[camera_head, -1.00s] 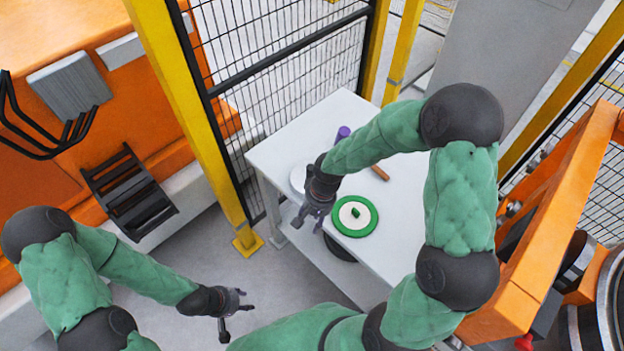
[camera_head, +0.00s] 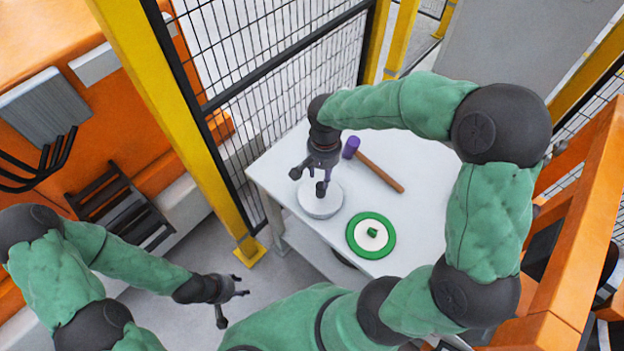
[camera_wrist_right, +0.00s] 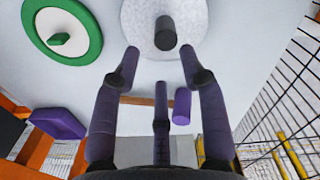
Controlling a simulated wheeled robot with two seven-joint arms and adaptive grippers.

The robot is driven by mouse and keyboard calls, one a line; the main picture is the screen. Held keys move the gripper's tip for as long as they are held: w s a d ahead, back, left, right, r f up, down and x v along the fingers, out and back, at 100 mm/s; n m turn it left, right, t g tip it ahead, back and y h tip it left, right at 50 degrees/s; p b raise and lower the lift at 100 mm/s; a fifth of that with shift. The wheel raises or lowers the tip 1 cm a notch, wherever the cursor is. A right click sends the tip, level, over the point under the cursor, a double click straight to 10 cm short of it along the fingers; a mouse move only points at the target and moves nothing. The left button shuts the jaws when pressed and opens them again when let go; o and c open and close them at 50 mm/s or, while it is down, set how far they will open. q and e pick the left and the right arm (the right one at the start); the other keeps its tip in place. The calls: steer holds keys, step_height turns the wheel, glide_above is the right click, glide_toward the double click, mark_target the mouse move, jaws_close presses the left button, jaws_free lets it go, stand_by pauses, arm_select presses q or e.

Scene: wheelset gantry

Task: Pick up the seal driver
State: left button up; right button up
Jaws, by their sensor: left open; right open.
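A pale grey round disc (camera_head: 322,206) lies on the white table; the right wrist view shows the disc (camera_wrist_right: 138,22) with a dark upright knob (camera_wrist_right: 165,32). A green-rimmed disc (camera_head: 355,236) with a cream centre and green knob lies beside it, also in the wrist view (camera_wrist_right: 92,28). No label shows which is the seal driver. My right gripper (camera_head: 309,182) is open and empty above the grey disc, fingers pointing down; in the wrist view the knob is just beyond the fingertips (camera_wrist_right: 160,58), apart from them. My left gripper (camera_head: 234,300) is open and empty, left of the table.
A mallet with a purple head (camera_head: 351,147) and brown handle (camera_head: 382,172) lies behind the discs. A black mesh fence (camera_head: 285,60) and a yellow post (camera_head: 175,125) stand behind and left of the table (camera_head: 425,225). Orange framing (camera_head: 575,200) stands at the right.

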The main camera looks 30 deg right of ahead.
mark_target(321, 185)
steer(key=shift+w+f, duration=0.1)
steer(key=shift+w, duration=0.3)
steer(key=shift+w+f, duration=0.15)
steer(key=shift+f, duration=0.2)
steer(key=f+b, duration=0.1)
steer(key=f, duration=0.3)
steer(key=shift+s+f+b, duration=0.2)
steer(key=shift+b, duration=0.1)
steer(key=shift+f+b, duration=0.85)
steer(key=shift+f, duration=1.9)
arm_select(q)
steer(key=f, duration=0.3)
steer(key=shift+w+f, duration=0.1)
steer(key=shift+w, duration=0.3)
arm_select(e)
jaws_close()
steer(key=shift+r, duration=0.1)
